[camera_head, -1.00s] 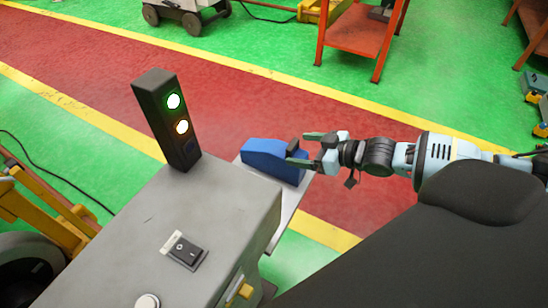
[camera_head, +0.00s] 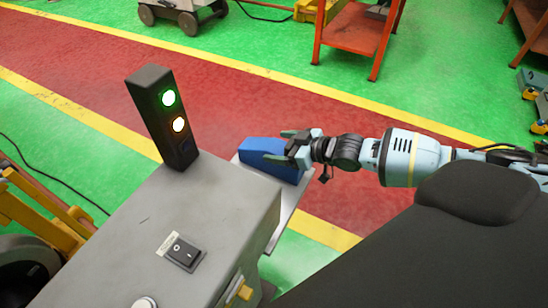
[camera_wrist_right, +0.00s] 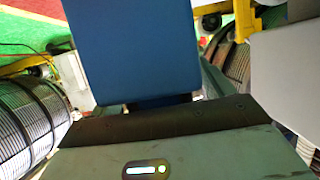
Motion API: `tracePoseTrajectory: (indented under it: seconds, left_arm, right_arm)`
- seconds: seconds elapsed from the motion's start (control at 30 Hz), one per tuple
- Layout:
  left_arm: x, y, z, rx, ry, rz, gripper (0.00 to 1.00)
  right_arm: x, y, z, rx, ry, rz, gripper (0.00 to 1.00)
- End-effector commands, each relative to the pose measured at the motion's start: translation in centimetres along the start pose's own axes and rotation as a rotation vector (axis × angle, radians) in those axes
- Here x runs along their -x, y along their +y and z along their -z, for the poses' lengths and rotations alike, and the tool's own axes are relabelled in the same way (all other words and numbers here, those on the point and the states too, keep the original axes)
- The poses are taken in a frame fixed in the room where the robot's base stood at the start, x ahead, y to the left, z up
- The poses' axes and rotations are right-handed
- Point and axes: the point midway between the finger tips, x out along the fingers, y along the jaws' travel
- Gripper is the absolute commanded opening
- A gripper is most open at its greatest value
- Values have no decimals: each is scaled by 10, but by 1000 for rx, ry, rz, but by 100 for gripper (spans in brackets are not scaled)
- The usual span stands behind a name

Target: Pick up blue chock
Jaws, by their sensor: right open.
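The blue chock (camera_head: 262,158) rests on a light metal shelf (camera_head: 283,218) beside the grey machine. My right gripper (camera_head: 284,150) comes in from the right, open, with its fingers at the chock's right end, one finger over the near side. I cannot tell whether the fingers touch it. In the right wrist view the blue chock (camera_wrist_right: 132,50) fills the upper middle, directly in front of the gripper body; the fingers are mostly hidden there. My left gripper is not in view.
The grey machine (camera_head: 190,215) has a black switch (camera_head: 184,252) and a dark signal tower (camera_head: 162,118) with lit lamps, standing left of the chock. A red table (camera_head: 352,35) stands at the back. In the right wrist view, a ribbed coil (camera_wrist_right: 32,122) lies at the left.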

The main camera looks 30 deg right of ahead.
Motion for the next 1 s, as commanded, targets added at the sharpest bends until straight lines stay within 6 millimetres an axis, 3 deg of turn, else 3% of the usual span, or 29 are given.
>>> tracePoseTrajectory:
  seconds: [0.27,0.7,1.0]
  left_arm:
    - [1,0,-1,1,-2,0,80]
    - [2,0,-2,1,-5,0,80]
    - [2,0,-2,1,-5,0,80]
  right_arm:
    - [-3,0,0,1,-1,1,80]
    - [-3,0,3,2,5,0,27]
    - [-1,1,8,2,7,0,27]
